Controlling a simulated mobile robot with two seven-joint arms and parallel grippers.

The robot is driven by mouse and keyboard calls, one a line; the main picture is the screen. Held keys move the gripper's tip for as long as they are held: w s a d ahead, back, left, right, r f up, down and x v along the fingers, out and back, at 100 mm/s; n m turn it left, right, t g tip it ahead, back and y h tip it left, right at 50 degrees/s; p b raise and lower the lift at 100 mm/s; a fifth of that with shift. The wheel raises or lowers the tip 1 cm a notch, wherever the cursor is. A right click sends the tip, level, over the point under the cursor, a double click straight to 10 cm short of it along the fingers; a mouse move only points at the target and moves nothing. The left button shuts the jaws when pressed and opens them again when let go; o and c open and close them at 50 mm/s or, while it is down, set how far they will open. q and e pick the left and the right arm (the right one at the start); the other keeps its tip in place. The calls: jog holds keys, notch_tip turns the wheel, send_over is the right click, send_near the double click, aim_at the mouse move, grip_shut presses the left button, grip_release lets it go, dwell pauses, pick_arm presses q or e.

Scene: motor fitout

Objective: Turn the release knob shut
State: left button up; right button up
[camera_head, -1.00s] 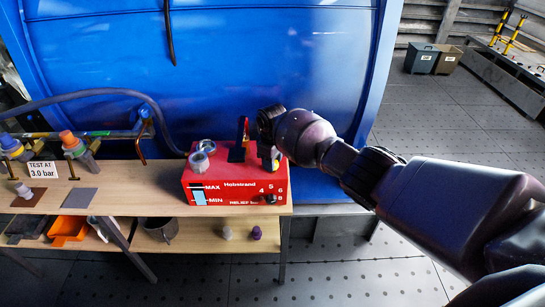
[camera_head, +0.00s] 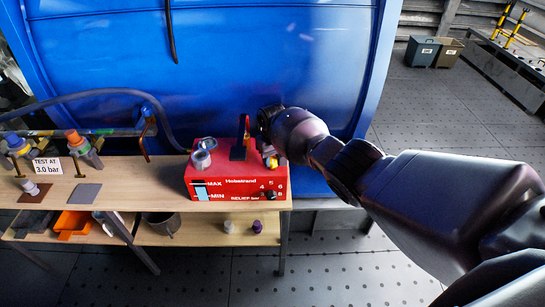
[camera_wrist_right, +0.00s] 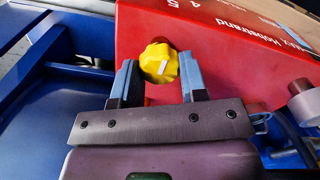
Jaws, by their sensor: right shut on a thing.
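In the head view my right gripper (camera_head: 270,145) is at the box's right end and mostly hides the knob. My left gripper is not in view.
A "TEST AT 3.0 bar" sign (camera_head: 46,166) and hose fittings stand at the bench's left. The floor at right is open.

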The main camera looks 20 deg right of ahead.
aim_at(273, 159)
dwell(0.4)
jog(key=o, duration=0.9)
jog(key=shift+r, duration=0.15)
notch_tip(273, 159, up, 11)
jog(key=shift+f+p, duration=0.2)
jog(key=shift+p, duration=0.6)
